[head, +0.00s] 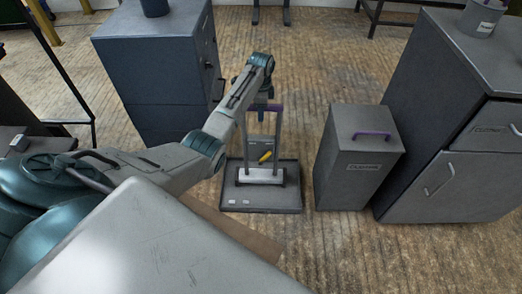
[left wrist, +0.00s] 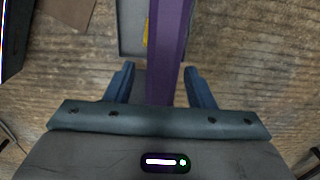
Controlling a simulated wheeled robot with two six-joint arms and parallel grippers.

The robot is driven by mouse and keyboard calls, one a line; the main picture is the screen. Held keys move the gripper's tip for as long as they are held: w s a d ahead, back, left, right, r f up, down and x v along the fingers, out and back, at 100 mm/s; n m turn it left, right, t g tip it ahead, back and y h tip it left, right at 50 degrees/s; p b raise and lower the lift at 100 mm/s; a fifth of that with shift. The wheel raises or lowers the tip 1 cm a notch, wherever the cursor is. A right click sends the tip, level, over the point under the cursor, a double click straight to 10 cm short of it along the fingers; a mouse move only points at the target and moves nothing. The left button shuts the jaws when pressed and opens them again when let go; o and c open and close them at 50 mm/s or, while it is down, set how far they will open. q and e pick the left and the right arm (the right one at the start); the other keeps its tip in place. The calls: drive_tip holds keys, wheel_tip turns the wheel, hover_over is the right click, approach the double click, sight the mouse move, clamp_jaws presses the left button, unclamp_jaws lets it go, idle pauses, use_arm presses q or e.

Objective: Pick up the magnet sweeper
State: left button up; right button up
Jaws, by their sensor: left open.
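The magnet sweeper (head: 262,175) appears to be the upright frame with two grey posts, a purple top handle (head: 276,107) and a pale bar at its foot. It stands on a dark flat tray (head: 262,207) on the floor. A yellow part (head: 265,157) shows between its posts. My left gripper (head: 262,115) is at the top of the frame, by the handle. In the left wrist view, the purple handle (left wrist: 168,45) runs between the two open blue fingers of my left gripper (left wrist: 160,80), with gaps on both sides. My right gripper is not in view.
A grey bin with a purple handle (head: 358,165) stands right of the tray, beside a grey cabinet (head: 455,165). A dark blue cabinet (head: 160,85) stands behind to the left. A brown mat (head: 240,235) lies in front. Wood floor is open behind the tray.

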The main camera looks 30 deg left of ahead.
use_arm(q)
drive_tip(key=shift+f+p, duration=0.3)
drive_tip(key=shift+p, duration=0.05)
idle(0.4)
drive_tip(key=shift+c, duration=0.2)
clamp_jaws()
drive_tip(key=shift+r, duration=0.1)
